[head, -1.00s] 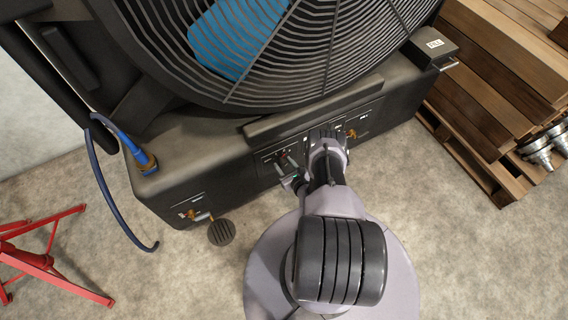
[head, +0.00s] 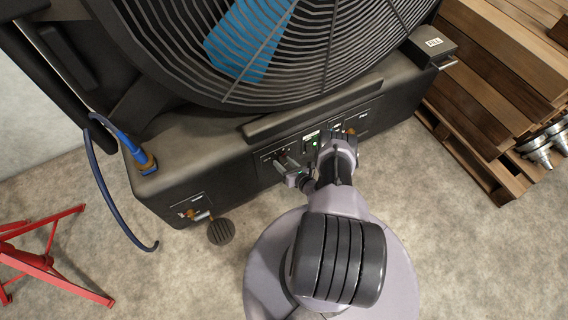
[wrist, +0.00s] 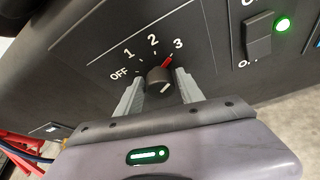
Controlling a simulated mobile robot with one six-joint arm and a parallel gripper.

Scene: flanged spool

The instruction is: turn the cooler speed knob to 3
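The cooler speed knob (wrist: 159,79) is a dark round knob on the black panel, centred in the wrist view. Its red pointer lies toward the printed 3 (wrist: 178,43), at the right end of the scale OFF, 1, 2, 3. My gripper (wrist: 160,82) has one finger on each side of the knob, with slim gaps showing, so it looks open around it. In the head view my gripper (head: 288,169) is at the front panel of the cooler (head: 222,166), and the knob is too small to make out there.
A rocker switch (wrist: 259,38) with a lit green lamp (wrist: 283,24) is right of the knob. A blue hose (head: 105,190) hangs at the cooler's left. A red stand (head: 40,258) is at lower left and a wooden pallet (head: 470,110) at right.

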